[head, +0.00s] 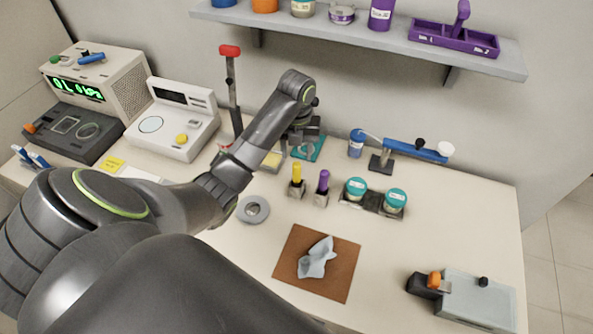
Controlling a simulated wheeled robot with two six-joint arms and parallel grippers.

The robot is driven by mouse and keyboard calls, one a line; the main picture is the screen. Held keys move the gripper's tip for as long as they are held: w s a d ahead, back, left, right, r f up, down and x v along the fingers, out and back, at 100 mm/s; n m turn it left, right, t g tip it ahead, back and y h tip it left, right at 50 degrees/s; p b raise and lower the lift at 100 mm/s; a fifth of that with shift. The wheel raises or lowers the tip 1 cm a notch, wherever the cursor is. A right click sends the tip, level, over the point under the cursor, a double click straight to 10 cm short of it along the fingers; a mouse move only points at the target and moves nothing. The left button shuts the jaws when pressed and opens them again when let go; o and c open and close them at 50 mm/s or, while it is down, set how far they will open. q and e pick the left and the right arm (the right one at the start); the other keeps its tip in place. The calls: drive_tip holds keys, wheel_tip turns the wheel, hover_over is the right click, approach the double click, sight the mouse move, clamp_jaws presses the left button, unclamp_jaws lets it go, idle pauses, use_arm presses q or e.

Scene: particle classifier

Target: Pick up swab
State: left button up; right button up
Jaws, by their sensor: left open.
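My left arm reaches in from the left, and its gripper (304,138) points down at the back middle of the bench. It is over or close to a small teal item (317,152), which it partly covers. A yellowish pad or block (271,161) lies just left of the gripper. I cannot make out a swab for certain; it may be hidden by the gripper or too small to tell. A crumpled pale blue-grey cloth (317,258) lies on a brown mat (335,285) at the front. My right gripper is not in view.
Yellow-topped (297,174) and purple-topped (322,182) holders and teal-lidded jars (356,188) stand in front of the gripper. A blue-armed device (405,147) is to the right. A shelf (385,40) hangs above the back.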

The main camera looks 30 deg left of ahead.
sight(297, 163)
use_arm(q)
drive_tip(key=shift+f+b, duration=1.9)
drive_tip(key=shift+f, duration=0.5)
drive_tip(key=shift+s+d+f+b, duration=0.15)
drive_tip(key=shift+f+b, duration=0.4)
drive_tip(key=shift+f, duration=0.65)
drive_tip(key=shift+f+p, duration=0.35)
drive_tip(key=shift+p, duration=0.05)
drive_tip(key=shift+f, duration=0.45)
clamp_jaws()
